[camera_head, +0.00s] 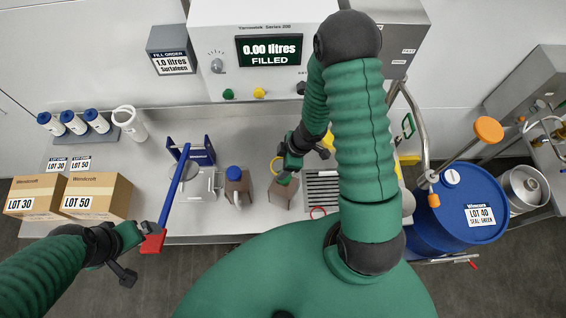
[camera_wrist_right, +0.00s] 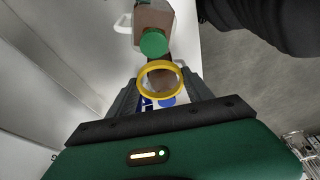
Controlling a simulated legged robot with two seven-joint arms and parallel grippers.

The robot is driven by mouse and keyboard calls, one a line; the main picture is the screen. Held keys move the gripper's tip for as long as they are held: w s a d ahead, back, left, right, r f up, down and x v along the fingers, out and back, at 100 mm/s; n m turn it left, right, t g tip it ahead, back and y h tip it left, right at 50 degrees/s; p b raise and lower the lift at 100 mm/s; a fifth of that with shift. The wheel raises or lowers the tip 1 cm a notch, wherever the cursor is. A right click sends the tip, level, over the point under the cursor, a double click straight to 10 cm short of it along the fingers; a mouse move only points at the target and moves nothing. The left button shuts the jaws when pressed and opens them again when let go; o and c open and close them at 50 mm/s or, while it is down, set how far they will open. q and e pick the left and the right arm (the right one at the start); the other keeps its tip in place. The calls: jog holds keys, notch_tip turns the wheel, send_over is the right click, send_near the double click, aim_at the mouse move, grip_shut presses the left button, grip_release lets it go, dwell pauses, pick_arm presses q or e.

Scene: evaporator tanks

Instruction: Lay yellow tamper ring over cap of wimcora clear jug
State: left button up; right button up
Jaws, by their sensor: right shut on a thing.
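The yellow tamper ring (camera_head: 274,164) is held in my right gripper (camera_head: 284,169), above the counter. In the right wrist view the ring (camera_wrist_right: 160,94) sits between the fingers of the gripper (camera_wrist_right: 160,84). A jug with a green cap (camera_wrist_right: 153,43) stands beyond the ring, apart from it in the picture. In the head view this jug (camera_head: 283,194) is partly hidden by the gripper. A second jug (camera_head: 236,188) with a blue cap (camera_head: 234,172) stands to its left. I cannot read which jug is Wimcora. My left gripper (camera_head: 139,234) is beside a red handle (camera_head: 153,242); its jaws are unclear.
The red handle ends a blue lever (camera_head: 175,193) on a press left of the jugs. Two boxes (camera_head: 97,196) stand at the left. A drain grate (camera_head: 321,187) lies right of the jugs. A blue drum (camera_head: 458,215) stands far right. Counter behind the jugs looks clear.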

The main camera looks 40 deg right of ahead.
jog(key=f+b, duration=0.1)
jog(key=d+f+b, duration=0.1)
jog(key=f, duration=0.1)
jog(key=d+f+b, duration=0.1)
jog(key=shift+s+d+f, duration=0.1)
jog(key=shift+s+f, duration=0.05)
jog(key=shift+f, duration=0.15)
jog(key=shift+f+b, duration=0.25)
jog(key=shift+b, duration=0.05)
jog(key=shift+a, duration=0.3)
jog(key=shift+a+r, duration=0.2)
jog(key=shift+a, duration=0.3)
jog(key=shift+d, duration=0.35)
jog(key=shift+d+f+p, duration=0.1)
jog(key=shift+d+p, duration=0.45)
jog(key=shift+d, duration=0.05)
pick_arm(q)
jog(key=shift+s+d+f, duration=0.1)
jog(key=shift+d+f, duration=0.1)
jog(key=shift+f, duration=0.35)
jog(key=shift+s+d+f, duration=0.1)
jog(key=shift+d+f, duration=0.1)
jog(key=shift+f, duration=0.3)
pick_arm(e)
jog(key=shift+a, duration=0.5)
pick_arm(q)
jog(key=shift+d, duration=0.4)
pick_arm(e)
jog(key=shift+d+f, duration=0.1)
jog(key=shift+d, duration=0.1)
